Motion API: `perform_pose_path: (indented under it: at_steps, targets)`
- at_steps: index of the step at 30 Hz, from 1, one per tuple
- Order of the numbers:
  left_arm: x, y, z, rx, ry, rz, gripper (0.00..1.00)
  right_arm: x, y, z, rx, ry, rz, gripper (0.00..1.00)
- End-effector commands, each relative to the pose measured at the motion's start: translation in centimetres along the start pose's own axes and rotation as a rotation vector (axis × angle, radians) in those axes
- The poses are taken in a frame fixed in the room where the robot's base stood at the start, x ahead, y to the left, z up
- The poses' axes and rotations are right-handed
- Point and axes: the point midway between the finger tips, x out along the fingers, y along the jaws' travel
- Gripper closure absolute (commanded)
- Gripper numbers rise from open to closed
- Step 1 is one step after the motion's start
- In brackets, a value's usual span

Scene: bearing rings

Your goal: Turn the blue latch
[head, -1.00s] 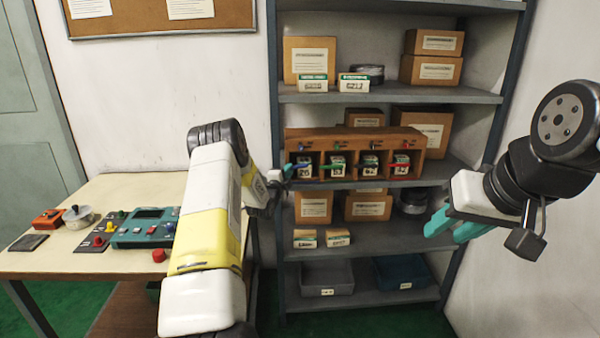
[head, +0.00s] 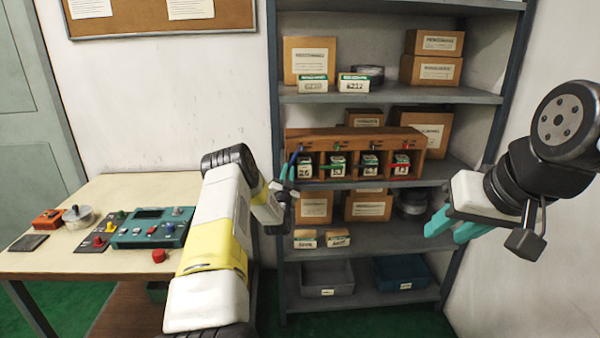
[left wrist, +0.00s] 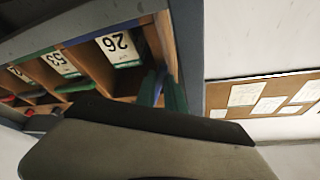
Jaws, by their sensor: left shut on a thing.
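A wooden rack (head: 290,137) with a row of compartments stands on the middle shelf. The blue latch (head: 294,158) is at its left end, slanting steeply beside the box marked 26 (head: 304,171). My left gripper (head: 289,174) is at the rack's front left, shut on the blue latch; the fingertips are small in the head view. In the left wrist view the blue latch (left wrist: 147,88) shows beside a dark teal finger, and the box marked 26 (left wrist: 118,47) is uncovered. My right gripper (head: 453,227) hangs at the right, away from the rack, with teal fingers apart.
Other latches, green (head: 337,167) and red (head: 402,164), lie across neighbouring compartments. The shelf unit (head: 273,90) has a post just left of the rack. A table (head: 120,188) with a control panel (head: 152,228) stands at left. Bins (head: 327,277) sit below.

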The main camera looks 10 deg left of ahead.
Motion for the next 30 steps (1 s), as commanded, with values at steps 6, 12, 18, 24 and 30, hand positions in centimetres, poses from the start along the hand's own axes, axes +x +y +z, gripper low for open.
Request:
perform_pose_path:
  at_steps: [6, 12, 18, 24, 30]
  targets:
    - [-0.16, 0.1, 0.29, -0.179, -0.006, -0.074, 1.0, 0.0, 0.0, 0.0, 0.0, 0.0, 0.0, 0.64]
    - [-0.18, 0.08, 0.3, -0.31, -0.006, -0.128, 1.0, 0.0, 0.0, 0.0, 0.0, 0.0, 0.0, 0.64]
    - [-0.18, 0.06, 0.35, -0.4, -0.007, -0.165, 1.0, 0.0, 0.0, 0.0, 0.0, 0.0, 0.0, 0.64]
    - [-0.18, 0.03, 0.34, -0.447, -0.007, -0.185, 1.0, 0.0, 0.0, 0.0, 0.0, 0.0, 0.0, 0.64]
    - [-0.18, 0.05, 0.33, -0.46, -0.007, -0.19, 1.0, 0.0, 0.0, 0.0, 0.0, 0.0, 0.0, 0.64]
